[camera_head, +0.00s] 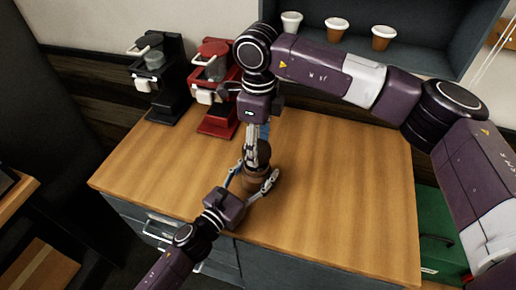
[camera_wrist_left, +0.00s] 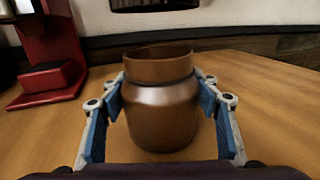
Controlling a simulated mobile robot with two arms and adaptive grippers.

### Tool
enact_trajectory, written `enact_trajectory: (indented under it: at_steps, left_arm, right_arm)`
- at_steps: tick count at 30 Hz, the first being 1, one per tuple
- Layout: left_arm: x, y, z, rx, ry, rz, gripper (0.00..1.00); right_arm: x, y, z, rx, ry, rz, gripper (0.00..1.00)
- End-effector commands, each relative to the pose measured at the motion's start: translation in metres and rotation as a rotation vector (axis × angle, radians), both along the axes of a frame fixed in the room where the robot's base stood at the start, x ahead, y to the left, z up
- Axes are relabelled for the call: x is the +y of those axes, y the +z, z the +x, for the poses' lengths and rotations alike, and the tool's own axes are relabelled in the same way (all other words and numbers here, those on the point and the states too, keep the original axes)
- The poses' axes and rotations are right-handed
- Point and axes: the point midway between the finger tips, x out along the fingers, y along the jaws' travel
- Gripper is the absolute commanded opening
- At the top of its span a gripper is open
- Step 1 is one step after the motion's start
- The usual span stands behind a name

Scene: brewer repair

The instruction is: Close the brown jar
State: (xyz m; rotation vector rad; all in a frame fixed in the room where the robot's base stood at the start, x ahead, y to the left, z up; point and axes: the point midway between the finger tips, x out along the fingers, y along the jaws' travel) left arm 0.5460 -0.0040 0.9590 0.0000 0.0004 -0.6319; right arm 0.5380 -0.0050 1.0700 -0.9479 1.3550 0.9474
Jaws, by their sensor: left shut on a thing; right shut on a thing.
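The brown jar (camera_head: 255,184) stands upright on the wooden counter, between the fingers of my left gripper (camera_head: 252,179). In the left wrist view the jar (camera_wrist_left: 163,112) shows an open, uncovered mouth, and the blue-padded fingers of the left gripper (camera_wrist_left: 162,88) close on its sides. My right gripper (camera_head: 252,160) points down from above the jar. It is shut on a dark brown round piece (camera_head: 264,148), which looks like the lid. A dark rounded underside (camera_wrist_left: 155,4) hangs above the mouth in the wrist view, apart from the jar.
A black brewer (camera_head: 165,85) and a red brewer (camera_head: 217,105) stand at the counter's back left. Several cups (camera_head: 336,28) stand on the wall shelf. The counter (camera_head: 340,190) is clear to the right. A green box (camera_head: 440,225) is beyond its right edge.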

Motion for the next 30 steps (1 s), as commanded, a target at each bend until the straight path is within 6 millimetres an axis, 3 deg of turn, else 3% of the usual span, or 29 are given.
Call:
enact_trajectory:
  at_steps: [4,20,30]
  left_arm:
    - [0.0,0.0,0.0,0.0,0.0,0.0,0.13]
    - [0.0,0.0,0.0,0.0,0.0,0.0,0.13]
    - [0.0,0.0,0.0,0.0,0.0,0.0,0.13]
  right_arm:
    - [0.0,-0.018,0.0,0.001,0.0,0.0,0.36]
    - [0.0,-0.02,0.0,0.0,0.0,0.0,0.36]
    - [0.0,-0.036,0.0,0.001,0.0,0.0,0.36]
